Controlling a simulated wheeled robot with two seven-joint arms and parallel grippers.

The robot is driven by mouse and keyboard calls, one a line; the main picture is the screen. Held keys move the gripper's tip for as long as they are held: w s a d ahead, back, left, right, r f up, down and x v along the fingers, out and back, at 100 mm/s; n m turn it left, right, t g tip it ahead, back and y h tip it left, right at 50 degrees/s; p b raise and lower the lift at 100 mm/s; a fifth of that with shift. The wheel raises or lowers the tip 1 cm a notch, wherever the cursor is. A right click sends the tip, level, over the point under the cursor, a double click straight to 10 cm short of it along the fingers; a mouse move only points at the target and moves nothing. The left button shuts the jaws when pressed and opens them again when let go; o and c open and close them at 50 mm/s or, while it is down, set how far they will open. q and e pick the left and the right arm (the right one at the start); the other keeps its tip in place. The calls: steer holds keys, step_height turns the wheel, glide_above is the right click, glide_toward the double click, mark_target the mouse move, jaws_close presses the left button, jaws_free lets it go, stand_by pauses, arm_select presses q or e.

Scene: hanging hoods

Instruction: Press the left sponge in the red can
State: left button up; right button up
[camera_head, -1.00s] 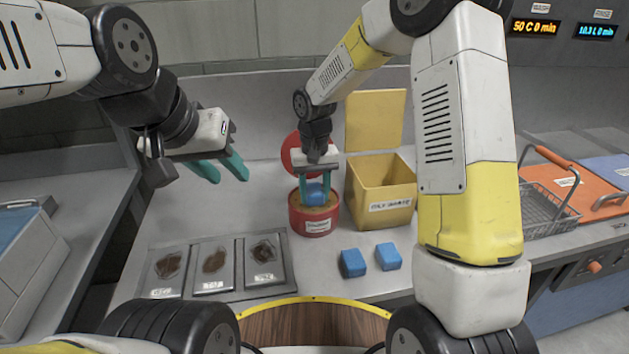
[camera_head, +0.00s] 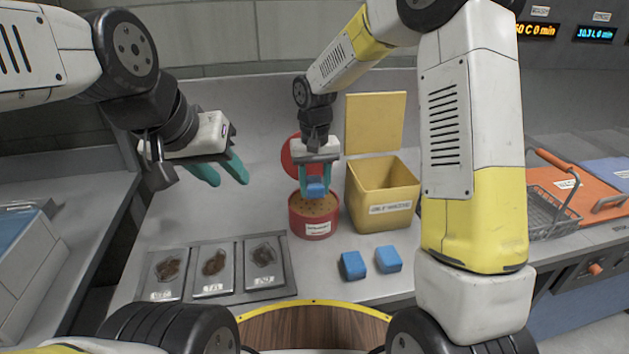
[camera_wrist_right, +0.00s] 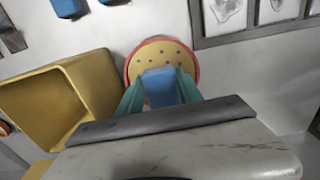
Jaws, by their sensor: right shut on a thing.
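The red can (camera_head: 316,226) stands on the counter with its red lid (camera_head: 290,158) raised behind it. A tan, dotted surface shows inside; the can also shows in the right wrist view (camera_wrist_right: 141,47). My right gripper (camera_head: 318,190) is shut on a blue sponge (camera_head: 316,188) and holds it above the can's opening. That sponge also shows between the fingers in the right wrist view (camera_wrist_right: 160,88). Two other blue sponges, a left one (camera_head: 353,265) and a right one (camera_head: 388,258), lie on the counter in front of the bin. My left gripper (camera_head: 226,172) is empty, with its teal fingers apart.
A yellow bin (camera_head: 382,212) with its lid up stands right of the can. A tray (camera_head: 228,243) with several labelled samples lies at the front left. A wire basket (camera_head: 545,218) and an orange lid (camera_head: 577,187) are further right.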

mark_target(315, 184)
steer(key=shift+r, duration=1.85)
